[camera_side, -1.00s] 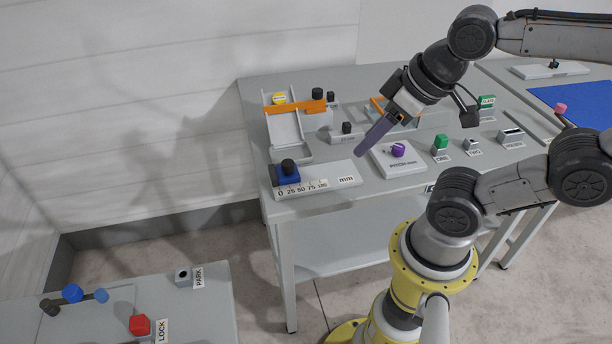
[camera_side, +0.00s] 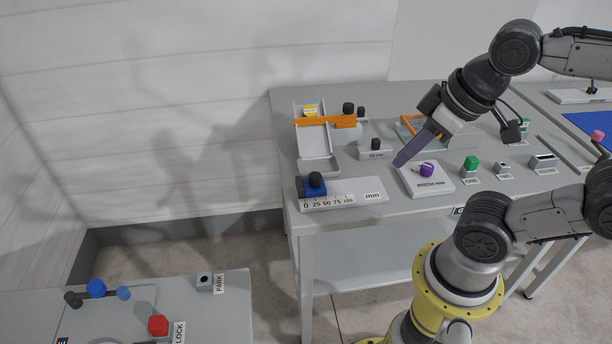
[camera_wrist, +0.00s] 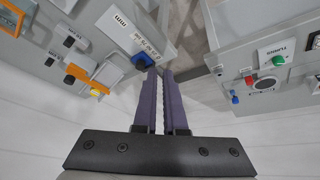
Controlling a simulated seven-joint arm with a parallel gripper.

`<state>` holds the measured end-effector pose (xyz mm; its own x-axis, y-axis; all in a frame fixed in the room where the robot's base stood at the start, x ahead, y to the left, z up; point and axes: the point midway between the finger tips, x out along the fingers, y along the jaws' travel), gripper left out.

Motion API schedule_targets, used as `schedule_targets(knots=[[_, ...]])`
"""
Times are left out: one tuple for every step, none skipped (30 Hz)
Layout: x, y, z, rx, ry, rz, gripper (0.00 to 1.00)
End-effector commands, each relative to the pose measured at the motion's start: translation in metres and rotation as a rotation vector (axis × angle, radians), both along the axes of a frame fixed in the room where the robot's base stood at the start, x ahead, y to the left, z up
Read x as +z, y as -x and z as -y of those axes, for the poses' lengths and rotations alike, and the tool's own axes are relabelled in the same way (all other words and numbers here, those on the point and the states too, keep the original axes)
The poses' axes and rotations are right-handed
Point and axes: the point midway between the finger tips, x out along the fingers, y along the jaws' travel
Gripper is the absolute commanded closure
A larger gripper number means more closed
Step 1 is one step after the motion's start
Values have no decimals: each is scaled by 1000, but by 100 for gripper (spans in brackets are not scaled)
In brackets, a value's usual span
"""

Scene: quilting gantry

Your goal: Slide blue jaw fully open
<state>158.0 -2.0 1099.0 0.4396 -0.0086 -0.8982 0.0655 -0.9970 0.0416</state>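The blue jaw (camera_side: 314,187) with a black knob on top sits at the left, 0 end of a white scale plate (camera_side: 345,195) marked 0, 25, 50, 75, 100 and mm. My gripper (camera_side: 399,164) is in the air to the right of the jaw, with its purple fingers pointing down and left. In the wrist view the fingers (camera_wrist: 158,71) are parallel with a narrow gap and nothing between them. There the blue jaw (camera_wrist: 143,62) shows just left of the fingertips, and the scale (camera_wrist: 140,38) lies above it. I see no clear contact.
A white block with a purple knob (camera_side: 427,170) stands close to my fingers. A tilted tray with an orange bar (camera_side: 325,121) stands behind the jaw. A green button (camera_side: 472,162) is at right. A lower table holds a red knob (camera_side: 158,325) and a blue knob (camera_side: 96,287).

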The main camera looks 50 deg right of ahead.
Motion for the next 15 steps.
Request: schedule_targets(knots=[[13, -4, 1, 21, 17, 4, 100], [20, -8, 2, 36, 29, -5, 100], [30, -14, 3, 56, 45, -21, 100], [37, -20, 4, 73, 58, -36, 100], [44, -26, 5, 88, 69, -53, 100], [52, -35, 6, 109, 82, -77, 100], [57, -41, 7, 124, 92, -95, 100], [62, -48, 7, 137, 101, -112, 100], [67, -57, 8, 154, 113, -135, 100], [71, -64, 9, 166, 121, -153, 100], [74, -71, 9, 177, 128, -169, 100], [77, -81, 10, 194, 137, -194, 100], [79, -88, 10, 204, 143, -211, 100], [81, -96, 10, 215, 148, -228, 100], [83, -106, 11, 229, 157, -251, 100]])
